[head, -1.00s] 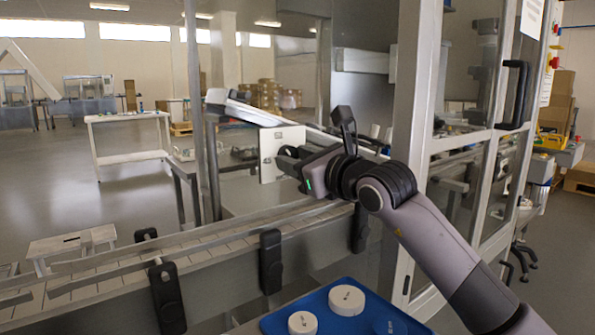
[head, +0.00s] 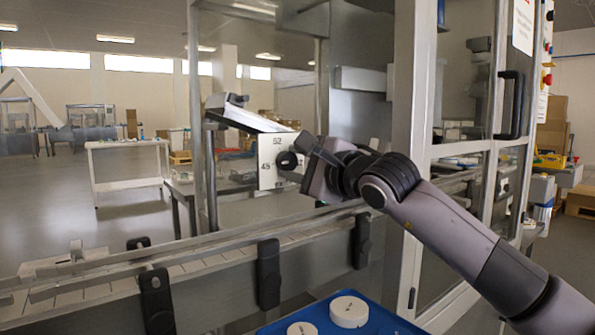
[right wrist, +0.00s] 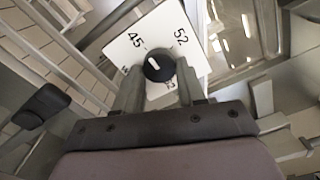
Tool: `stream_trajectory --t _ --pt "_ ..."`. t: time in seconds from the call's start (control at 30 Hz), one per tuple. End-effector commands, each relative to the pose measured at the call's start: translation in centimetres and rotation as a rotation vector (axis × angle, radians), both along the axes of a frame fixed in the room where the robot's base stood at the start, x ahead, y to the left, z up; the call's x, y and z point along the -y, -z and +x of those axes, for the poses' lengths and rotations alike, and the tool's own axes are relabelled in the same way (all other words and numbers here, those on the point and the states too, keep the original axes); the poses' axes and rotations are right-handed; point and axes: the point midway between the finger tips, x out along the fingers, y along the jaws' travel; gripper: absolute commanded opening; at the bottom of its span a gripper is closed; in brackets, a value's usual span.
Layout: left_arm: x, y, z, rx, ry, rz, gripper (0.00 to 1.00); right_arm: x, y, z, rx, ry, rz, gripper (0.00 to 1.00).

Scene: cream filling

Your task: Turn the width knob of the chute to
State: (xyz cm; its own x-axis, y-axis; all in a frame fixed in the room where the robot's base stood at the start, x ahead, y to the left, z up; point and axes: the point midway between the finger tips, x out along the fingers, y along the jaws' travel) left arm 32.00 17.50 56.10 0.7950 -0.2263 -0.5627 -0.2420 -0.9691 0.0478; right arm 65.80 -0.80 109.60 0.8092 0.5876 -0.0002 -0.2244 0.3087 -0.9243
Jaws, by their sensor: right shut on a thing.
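The chute's white dial plate (head: 267,182) faces me in the head view, with 52 and 45 readable and a black round knob (head: 287,160) at its right side. In the right wrist view the knob (right wrist: 158,66) sits between the fingertips of my right gripper (right wrist: 159,80), which is shut on it. The white mark on the knob points up and left, nearer to 45 than to 52. Lower numbers on the plate are partly hidden by the fingers. In the head view my right gripper (head: 300,162) reaches the knob from the right. My left gripper is not in view.
The sloping chute (head: 245,119) rises behind the plate. A conveyor with rails (head: 200,248) and black clamps (head: 268,275) runs below. A metal post and glazed door (head: 412,150) stand close to my right arm. A blue tray (head: 380,322) holds white round tins (head: 349,310).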

Motion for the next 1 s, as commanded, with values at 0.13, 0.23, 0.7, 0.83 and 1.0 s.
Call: stream_trajectory --t 0.13,0.23,0.7,0.83,1.0 --pt "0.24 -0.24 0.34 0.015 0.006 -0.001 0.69 0.05 0.20 0.05 0.051 0.001 -0.074 0.09" --pt "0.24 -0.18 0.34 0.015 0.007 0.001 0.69 0.05 0.17 0.05 0.077 0.001 -0.111 0.09" --pt "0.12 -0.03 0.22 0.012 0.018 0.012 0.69 0.00 0.13 0.04 0.121 -0.001 -0.174 0.09" --pt "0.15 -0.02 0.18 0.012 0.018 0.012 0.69 -0.01 0.12 0.03 0.123 0.000 -0.174 0.09" --pt "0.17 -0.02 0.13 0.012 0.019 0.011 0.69 -0.01 0.12 0.03 0.123 0.000 -0.174 0.53"
